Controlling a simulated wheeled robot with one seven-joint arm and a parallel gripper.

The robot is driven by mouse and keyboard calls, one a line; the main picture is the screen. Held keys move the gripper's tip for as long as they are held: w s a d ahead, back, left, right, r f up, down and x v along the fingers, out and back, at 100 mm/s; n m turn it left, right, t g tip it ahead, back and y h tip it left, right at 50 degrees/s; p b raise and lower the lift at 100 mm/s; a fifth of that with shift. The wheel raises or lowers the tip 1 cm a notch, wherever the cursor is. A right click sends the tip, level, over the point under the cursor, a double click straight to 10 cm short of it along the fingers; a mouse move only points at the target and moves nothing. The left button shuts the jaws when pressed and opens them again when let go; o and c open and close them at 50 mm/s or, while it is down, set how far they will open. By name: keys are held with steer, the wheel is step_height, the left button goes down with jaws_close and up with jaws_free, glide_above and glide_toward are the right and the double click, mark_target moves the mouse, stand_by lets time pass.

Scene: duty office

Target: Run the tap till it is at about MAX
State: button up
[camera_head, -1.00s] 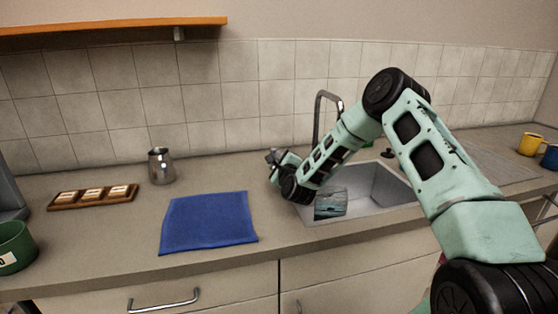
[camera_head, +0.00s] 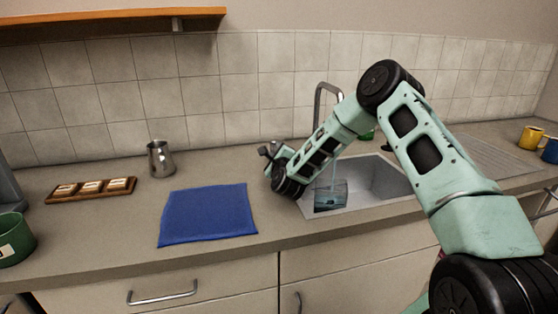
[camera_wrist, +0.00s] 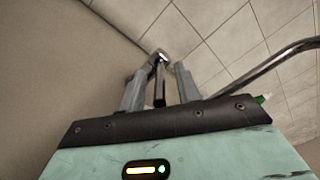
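The tap (camera_head: 318,108) is a chrome, arched spout behind the sink; its spout end is hidden by my arm. A clear, bluish container (camera_head: 331,196) stands in the sink below it, and a faint pale streak above it looks like running water. The water level and any MAX mark are too small to read. My gripper (camera_head: 267,152) is at the counter left of the sink. In the wrist view my gripper (camera_wrist: 162,80) has its fingers apart, one on each side of a dark, chrome-topped lever (camera_wrist: 159,88), with a gap showing beside it.
A blue cloth (camera_head: 208,213) lies in front of a steel jug (camera_head: 160,159) and a wooden tray (camera_head: 76,196). A green pot (camera_head: 15,242) is at far left. Yellow (camera_head: 531,138) and blue mugs (camera_head: 551,151) stand at far right. A shelf (camera_head: 100,24) hangs above.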

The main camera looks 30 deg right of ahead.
steer(key=b+v, duration=0.3)
steer(key=v, duration=1.4)
steer(key=shift+f+b, duration=0.1)
steer(key=shift+b, duration=0.25)
stand_by(1.5)
